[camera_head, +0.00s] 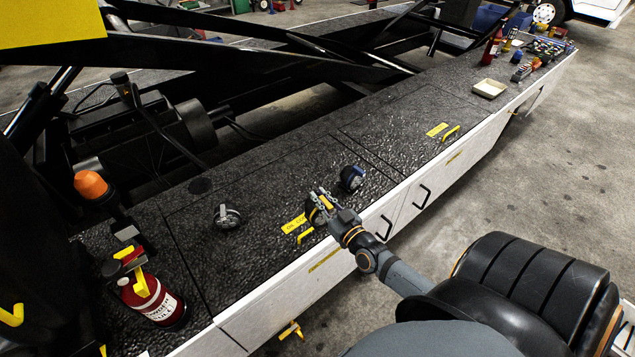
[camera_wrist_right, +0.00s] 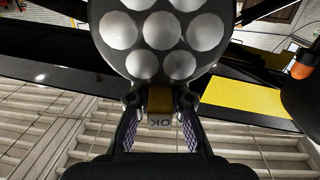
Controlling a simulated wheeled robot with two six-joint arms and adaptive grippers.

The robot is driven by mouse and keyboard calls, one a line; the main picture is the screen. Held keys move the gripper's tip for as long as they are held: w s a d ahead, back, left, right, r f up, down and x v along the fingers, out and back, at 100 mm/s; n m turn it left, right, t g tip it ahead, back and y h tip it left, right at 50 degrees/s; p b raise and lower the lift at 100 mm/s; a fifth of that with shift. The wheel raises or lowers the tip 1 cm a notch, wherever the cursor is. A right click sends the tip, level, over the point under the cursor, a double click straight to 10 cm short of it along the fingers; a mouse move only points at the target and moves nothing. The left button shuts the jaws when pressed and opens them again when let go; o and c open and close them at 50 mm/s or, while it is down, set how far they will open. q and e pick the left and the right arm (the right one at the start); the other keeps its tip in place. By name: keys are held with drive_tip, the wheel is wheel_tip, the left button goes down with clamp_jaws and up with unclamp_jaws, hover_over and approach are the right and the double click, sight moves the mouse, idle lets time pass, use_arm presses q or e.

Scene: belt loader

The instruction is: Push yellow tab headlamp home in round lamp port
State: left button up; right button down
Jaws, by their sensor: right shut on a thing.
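My right gripper (camera_head: 324,201) is over the black textured deck near its front edge, and its fingers are shut on the headlamp (camera_head: 315,214). In the right wrist view, the headlamp (camera_wrist_right: 163,38) shows a dark round face with several pale round lenses. Its yellow tab (camera_wrist_right: 160,100), marked OK, sits between the fingertips of my right gripper (camera_wrist_right: 160,108). I cannot tell from the head view whether the headlamp touches the deck. Two other round lamps stand on the deck, one to the left (camera_head: 228,217) and one just behind the gripper (camera_head: 351,178). I cannot make out the round lamp port. My left gripper is not in view.
A red fire extinguisher (camera_head: 151,299) and an orange beacon (camera_head: 91,185) stand at left. A yellow handle (camera_head: 305,237) and label (camera_head: 294,223) lie beside the gripper. A pale tray (camera_head: 489,89) and several small items are at the far right. Black beams run behind the deck.

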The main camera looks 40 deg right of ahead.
drive_tip(key=shift+s+a+r, duration=0.2)
drive_tip(key=shift+s+r, duration=0.05)
drive_tip(key=shift+s, duration=0.15)
drive_tip(key=a+f+b, duration=0.4)
drive_tip(key=a+b, duration=0.3)
drive_tip(key=a, duration=0.6)
drive_tip(key=shift+w+f, duration=0.25)
drive_tip(key=shift+f, duration=0.15)
